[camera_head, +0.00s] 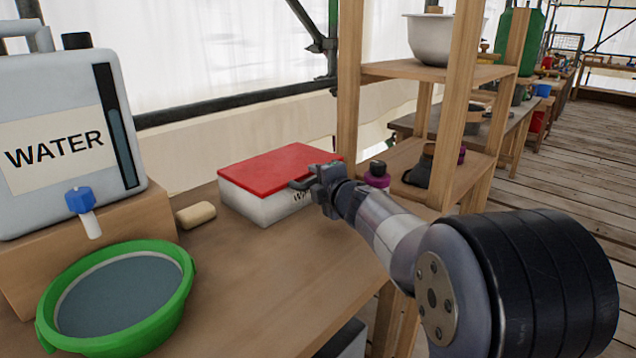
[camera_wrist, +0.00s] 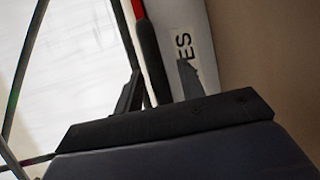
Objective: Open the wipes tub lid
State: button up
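The wipes tub (camera_head: 262,207) is a white box with a flat red lid (camera_head: 280,167), lying shut on the wooden counter. A dark handle (camera_head: 298,184) sticks out at the lid's front edge. My gripper (camera_head: 318,184) is at the tub's front right, by the handle. In the wrist view, my gripper (camera_wrist: 160,88) has its two fingers apart. The dark handle (camera_wrist: 152,55) runs between them, nearer the left finger; I cannot tell if it touches. The tub's white side (camera_wrist: 202,50) with letters "ES" shows beyond the right finger. My gripper hides part of the tub's label.
A water container (camera_head: 60,130) with a blue tap stands on a wooden block at left. A green basin (camera_head: 170,318) and a soap bar (camera_head: 196,215) lie before it. A wooden shelf (camera_head: 412,72) rises behind my arm. The counter (camera_head: 265,285) is clear in front of the tub.

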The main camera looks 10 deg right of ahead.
jog(key=shift+c, duration=0.4)
grip_shut()
